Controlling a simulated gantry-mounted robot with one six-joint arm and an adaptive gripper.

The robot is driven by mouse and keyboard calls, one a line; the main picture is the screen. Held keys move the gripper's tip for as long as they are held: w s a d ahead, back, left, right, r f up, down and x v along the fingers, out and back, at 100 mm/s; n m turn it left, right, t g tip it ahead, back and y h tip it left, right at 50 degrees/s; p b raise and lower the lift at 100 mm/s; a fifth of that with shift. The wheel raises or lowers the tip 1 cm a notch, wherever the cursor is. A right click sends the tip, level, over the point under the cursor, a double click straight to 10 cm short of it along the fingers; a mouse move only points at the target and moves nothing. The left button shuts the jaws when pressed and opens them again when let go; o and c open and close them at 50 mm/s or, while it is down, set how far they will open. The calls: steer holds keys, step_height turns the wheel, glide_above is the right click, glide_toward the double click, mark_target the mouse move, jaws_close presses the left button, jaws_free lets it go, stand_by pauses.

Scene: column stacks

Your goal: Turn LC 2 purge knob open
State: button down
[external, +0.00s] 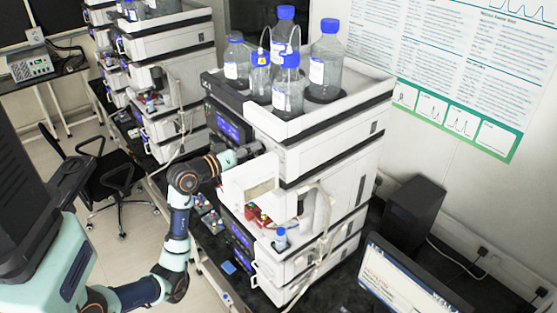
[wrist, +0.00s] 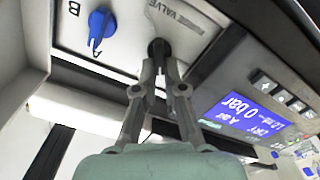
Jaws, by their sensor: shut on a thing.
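The purge knob (wrist: 157,46) is a small dark round knob under the printed "VALVE" label on a light panel. My gripper (wrist: 160,66) is shut on it, with both fingertips together around the knob. The fingers cover part of the knob, so its turn angle cannot be told. In the external view my gripper (external: 246,152) reaches the front of the nearer column stack (external: 335,150), below its bottle tray. The knob itself is hidden there. I see no "LC 2" label that I can read.
A blue selector knob (wrist: 100,28) marked A and B sits left of the purge knob. A lit display (wrist: 240,114) reading 0 bar is on the right. Glass bottles (external: 288,95) stand in the tray on top. Another stack (external: 165,75) stands behind, left.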

steer(key=n+p, duration=0.1)
steer(key=n, duration=0.2)
steer(key=f+n+p, duration=0.1)
steer(key=n, duration=0.3)
steer(key=n+p, duration=0.2)
steer(key=n, duration=0.2)
steer(key=shift+w+a+f, duration=0.15)
steer(key=shift+w+a, duration=0.1)
steer(key=shift+w, duration=0.05)
steer(key=shift+n, duration=0.4)
steer(key=c, duration=1.3)
jaws_free()
steer(key=shift+o, duration=0.2)
